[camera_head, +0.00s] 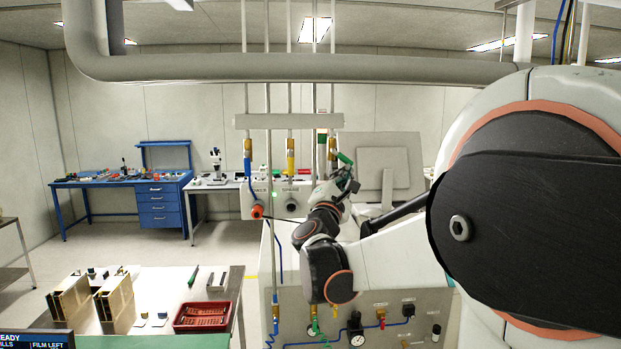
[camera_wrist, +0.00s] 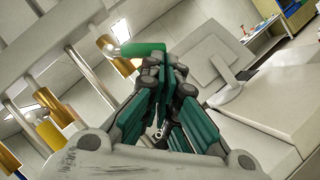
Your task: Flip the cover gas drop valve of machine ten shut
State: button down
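Three drop valves hang on vertical pipes in the head view, with a blue handle (camera_head: 248,167), a yellow handle (camera_head: 291,156) and a green handle (camera_head: 345,158). No readable label shows which is cover gas. The green handle sticks out sideways from its brass valve body (camera_head: 332,148), not along the pipe. In the wrist view the green handle (camera_wrist: 143,49) lies just beyond my gripper (camera_wrist: 166,66), its brass body (camera_wrist: 107,43) to the left. My gripper (camera_head: 347,180) is just below the handle. Its fingers are drawn together with nothing visible between them; contact with the handle is unclear.
A white panel box (camera_head: 291,199) with a green light and an orange knob (camera_head: 257,211) stands below the valves. A grey monitor (camera_head: 384,170) is close right of my gripper. A thick pipe (camera_head: 280,68) crosses overhead. A table with a red basket (camera_head: 202,316) is at lower left.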

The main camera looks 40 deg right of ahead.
jog(key=shift+s+d+r, duration=0.3)
jog(key=shift+d+r, duration=0.05)
jog(key=shift+d, duration=0.15)
jog(key=shift+s+d+r, duration=0.3)
jog(key=shift+d, duration=0.2)
dwell(1.2)
dwell(0.8)
